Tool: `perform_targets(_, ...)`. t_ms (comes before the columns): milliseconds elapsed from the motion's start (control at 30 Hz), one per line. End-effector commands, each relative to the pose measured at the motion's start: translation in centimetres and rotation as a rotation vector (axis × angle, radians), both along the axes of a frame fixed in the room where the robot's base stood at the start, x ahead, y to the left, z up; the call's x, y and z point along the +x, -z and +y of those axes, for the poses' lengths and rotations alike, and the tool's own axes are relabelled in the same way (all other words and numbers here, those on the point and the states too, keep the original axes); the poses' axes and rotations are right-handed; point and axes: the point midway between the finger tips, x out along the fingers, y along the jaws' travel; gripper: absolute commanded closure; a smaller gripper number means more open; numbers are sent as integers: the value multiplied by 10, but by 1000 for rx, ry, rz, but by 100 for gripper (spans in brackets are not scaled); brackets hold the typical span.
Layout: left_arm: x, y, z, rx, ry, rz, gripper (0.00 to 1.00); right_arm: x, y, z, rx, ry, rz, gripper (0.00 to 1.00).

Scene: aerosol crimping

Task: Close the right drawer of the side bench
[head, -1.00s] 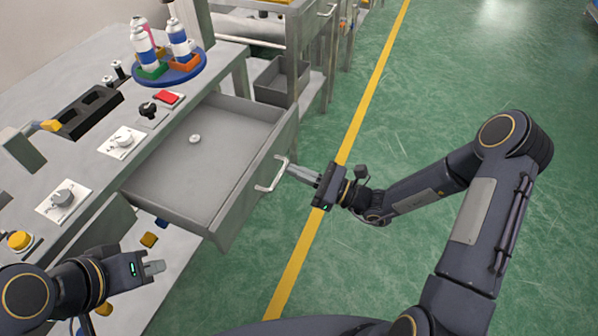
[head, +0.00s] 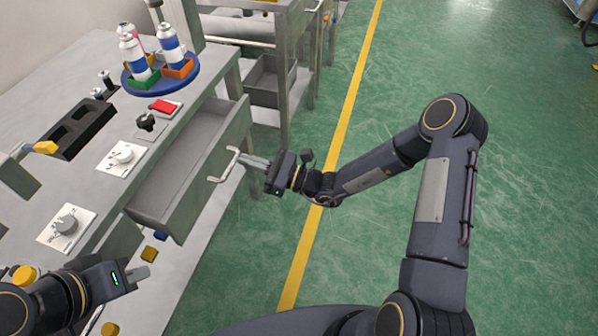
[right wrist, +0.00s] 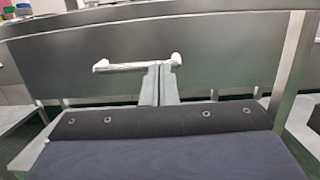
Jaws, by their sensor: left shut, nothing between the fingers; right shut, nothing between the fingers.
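The grey drawer (head: 212,168) of the side bench is partly open in the head view, with a strip of its inside showing. Its white bar handle (head: 226,166) is on the front panel, and it also shows in the right wrist view (right wrist: 125,66). My right gripper (head: 246,159) is shut and empty, its fingertips at the handle's far end against or very close to the drawer front. In the right wrist view its fingers (right wrist: 158,85) overlap the handle's right part. My left gripper (head: 147,276) is shut and empty, low at the left, away from the drawer.
The bench top (head: 75,108) carries a blue round tray (head: 135,88) with spray cans, a red button (head: 163,106) and knobs on plates. A grey bin (head: 268,82) stands on the shelf behind the drawer. Green floor (head: 300,130) is free to the right.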

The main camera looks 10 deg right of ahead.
Motion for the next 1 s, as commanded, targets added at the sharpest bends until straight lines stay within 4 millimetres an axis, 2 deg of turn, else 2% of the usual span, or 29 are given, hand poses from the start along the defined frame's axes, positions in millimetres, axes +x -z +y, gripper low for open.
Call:
perform_targets(33, 0, 1, 0, 0, 0, 0, 100, 6, 0, 13, 2, -4, -2, 100)
perform_targets(200, 0, 4, 0, 0, 0, 0, 100, 25, 0, 45, 2, -3, -2, 100)
perform_targets(400, 0, 6, 0, 0, 0, 0, 100, 41, 0, 71, 1, -1, -1, 100)
perform_targets(633, 0, 7, 0, 0, 0, 0, 100, 49, 0, 85, 1, -1, -1, 100)
perform_targets(1000, 0, 7, 0, 0, 0, 0, 100, 52, -2, 89, 1, 0, -2, 100)
